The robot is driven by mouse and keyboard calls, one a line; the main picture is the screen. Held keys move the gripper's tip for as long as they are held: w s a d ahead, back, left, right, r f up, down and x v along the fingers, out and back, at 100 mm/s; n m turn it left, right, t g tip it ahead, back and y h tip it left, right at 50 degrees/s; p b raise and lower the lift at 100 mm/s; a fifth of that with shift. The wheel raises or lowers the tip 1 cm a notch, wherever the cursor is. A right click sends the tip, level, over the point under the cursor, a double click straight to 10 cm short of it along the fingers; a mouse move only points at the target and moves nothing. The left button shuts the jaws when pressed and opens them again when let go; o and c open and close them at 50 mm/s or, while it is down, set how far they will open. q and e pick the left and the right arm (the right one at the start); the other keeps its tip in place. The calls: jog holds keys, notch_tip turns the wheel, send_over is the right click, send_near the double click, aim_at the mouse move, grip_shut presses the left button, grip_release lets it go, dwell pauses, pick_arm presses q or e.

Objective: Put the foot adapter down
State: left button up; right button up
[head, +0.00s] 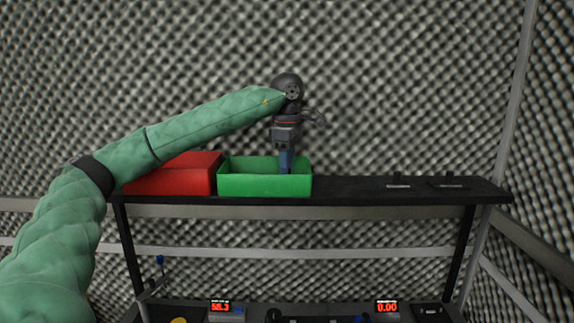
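My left gripper (286,168) points straight down over the green bin (265,185), with its blue fingertips partly below the bin's rim. The fingers look close together, but I cannot tell whether they are open or shut. I cannot make out a foot adapter between them; the bin's front wall hides the bin floor and whatever lies there. Two small dark pieces with pale bases, one (398,182) nearer the middle and one (450,181) farther right, lie on the shelf; I cannot tell what they are. My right gripper is not in view.
A red bin (175,175) stands left of the green bin on the black shelf (345,190). The shelf is clear between the green bin and the small pieces. Below are two red-digit displays, one on the left (220,307) and one on the right (387,307).

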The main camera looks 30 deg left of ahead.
pick_arm(q)
jog(key=shift+r, duration=0.35)
notch_tip(320, 180, up, 5)
jog(key=shift+f+b, duration=0.1)
jog(key=shift+b, duration=1)
notch_tip(320, 180, up, 7)
jog(key=shift+f+b, duration=0.15)
jog(key=shift+b, duration=0.15)
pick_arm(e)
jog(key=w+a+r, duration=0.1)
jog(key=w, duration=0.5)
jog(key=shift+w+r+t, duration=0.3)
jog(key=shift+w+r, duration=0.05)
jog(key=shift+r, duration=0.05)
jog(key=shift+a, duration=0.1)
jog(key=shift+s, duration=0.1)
